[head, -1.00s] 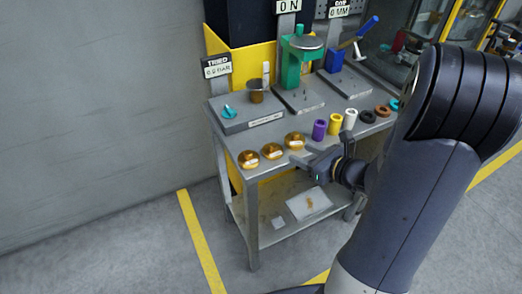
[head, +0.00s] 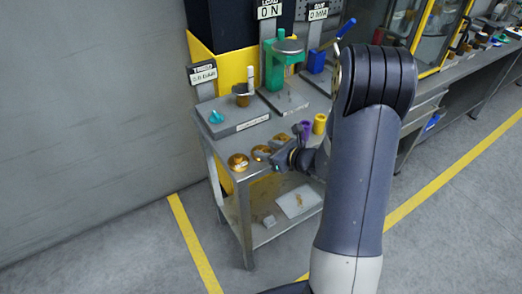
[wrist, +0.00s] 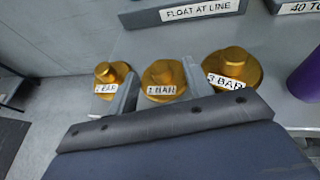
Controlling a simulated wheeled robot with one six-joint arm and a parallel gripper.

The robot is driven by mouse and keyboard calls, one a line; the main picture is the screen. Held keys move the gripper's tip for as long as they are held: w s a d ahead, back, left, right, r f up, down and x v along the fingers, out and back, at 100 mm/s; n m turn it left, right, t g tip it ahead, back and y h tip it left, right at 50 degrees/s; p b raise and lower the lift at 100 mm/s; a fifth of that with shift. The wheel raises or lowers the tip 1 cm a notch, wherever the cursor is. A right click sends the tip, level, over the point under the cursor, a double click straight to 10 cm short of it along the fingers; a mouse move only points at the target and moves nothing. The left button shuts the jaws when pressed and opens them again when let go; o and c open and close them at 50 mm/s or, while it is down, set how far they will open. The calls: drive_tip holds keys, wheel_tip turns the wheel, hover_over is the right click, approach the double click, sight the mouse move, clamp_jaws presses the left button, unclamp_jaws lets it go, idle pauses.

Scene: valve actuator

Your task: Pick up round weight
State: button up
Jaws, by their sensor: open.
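Three round brass weights with knobs stand in a row at the table's front edge. In the wrist view they are the left weight (wrist: 109,75), which seems to read 2 BAR, the middle weight (wrist: 161,72) reading 1 BAR, and the right weight (wrist: 232,64) reading 3 BAR. My gripper (wrist: 160,88) is open and empty, with one finger on each side of the middle weight. I cannot tell whether the fingers touch it. In the head view my gripper (head: 272,157) is at the row, partly covering the middle and right weights; the left weight (head: 238,161) is clear.
A purple cylinder (wrist: 307,75) is to the right. In the head view, a yellow cylinder (head: 319,123) and a green press (head: 285,65) stand on the table (head: 215,150). My arm hides the table's right part.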

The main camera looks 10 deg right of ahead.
drive_tip(key=shift+x, duration=0.8)
clamp_jaws()
